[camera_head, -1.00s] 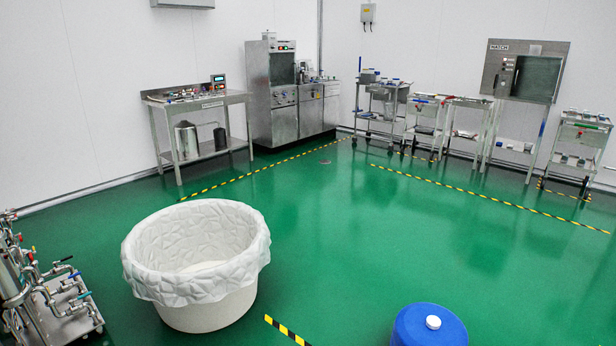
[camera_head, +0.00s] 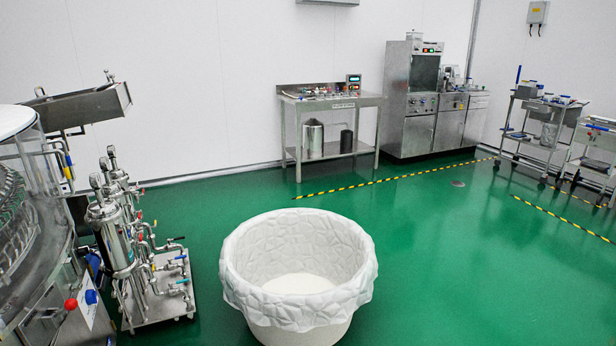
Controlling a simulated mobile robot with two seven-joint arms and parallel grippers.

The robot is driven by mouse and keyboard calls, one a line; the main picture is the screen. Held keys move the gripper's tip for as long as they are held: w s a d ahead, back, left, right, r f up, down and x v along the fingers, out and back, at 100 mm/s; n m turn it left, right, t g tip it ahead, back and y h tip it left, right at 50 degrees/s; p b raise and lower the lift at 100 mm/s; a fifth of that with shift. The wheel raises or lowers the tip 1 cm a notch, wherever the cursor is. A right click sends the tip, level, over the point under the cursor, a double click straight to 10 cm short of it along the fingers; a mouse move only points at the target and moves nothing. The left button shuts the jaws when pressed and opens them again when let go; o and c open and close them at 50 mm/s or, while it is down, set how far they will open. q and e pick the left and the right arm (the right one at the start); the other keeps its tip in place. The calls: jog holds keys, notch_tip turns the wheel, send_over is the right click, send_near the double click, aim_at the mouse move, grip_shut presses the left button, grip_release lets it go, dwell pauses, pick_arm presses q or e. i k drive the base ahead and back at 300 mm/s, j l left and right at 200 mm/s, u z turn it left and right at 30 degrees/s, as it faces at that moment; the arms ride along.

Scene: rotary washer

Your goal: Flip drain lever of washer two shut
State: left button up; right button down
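A rotary washer (camera_head: 40,215) with a clear round guard and a steel body stands at the left edge, partly cut off by the frame. A red knob (camera_head: 71,304) and a blue knob (camera_head: 91,297) show low on its front. Beside it, a steel skid of filter housings and pipes (camera_head: 122,240) carries several small valve levers with coloured handles, including a blue one (camera_head: 182,281). I cannot tell which lever is the drain lever of washer two. Neither of my grippers is in view.
A large white lined tub (camera_head: 298,270) stands on the green floor in front, right of the skid. A steel bench (camera_head: 331,101), a steel cabinet unit (camera_head: 418,137) and carts (camera_head: 541,125) line the back. The green floor right of the tub is clear.

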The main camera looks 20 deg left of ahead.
aim_at(71, 305)
jog(key=i+u, duration=0.2)
jog(key=u, duration=0.15)
jog(key=i+u, duration=0.2)
jog(key=u, duration=0.2)
jog(key=i+u, duration=0.2)
jog(key=u, duration=0.15)
jog(key=i+u, duration=0.2)
jog(key=u, duration=0.2)
jog(key=i+u, duration=0.15)
jog(key=u, duration=0.25)
jog(key=i+u, duration=0.2)
jog(key=u, duration=0.2)
jog(key=i+u, duration=0.4)
jog(key=i+l+u, duration=0.2)
jog(key=u, duration=0.15)
